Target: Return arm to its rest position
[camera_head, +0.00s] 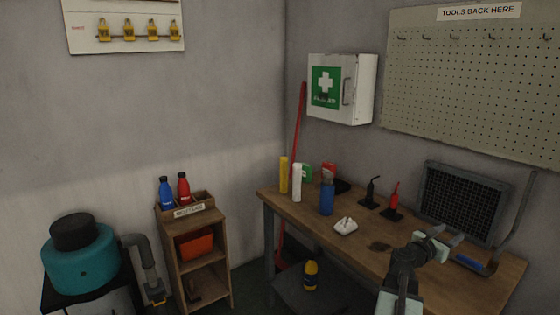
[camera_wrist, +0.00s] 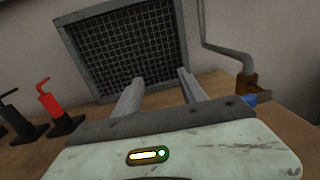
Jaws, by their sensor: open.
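My gripper (camera_head: 449,241) is at the right of the head view, above the front right part of the wooden workbench (camera_head: 425,279). In the wrist view its two grey fingers (camera_wrist: 157,88) are spread apart with nothing between them. Behind the fingertips stands a dark framed mesh panel (camera_wrist: 125,45), which also shows at the back of the bench in the head view (camera_head: 461,203). I cannot tell the exact gap between the fingers and the panel. My forearm hides part of the bench's front edge.
On the bench are a red pump tool (camera_head: 393,204), a black one (camera_head: 371,194), a blue bottle (camera_head: 327,194), a white bottle (camera_head: 297,183) and a white block (camera_head: 345,226). A bent grey pipe (camera_wrist: 225,50) rises right of the panel. A wooden shelf (camera_head: 205,256) stands left.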

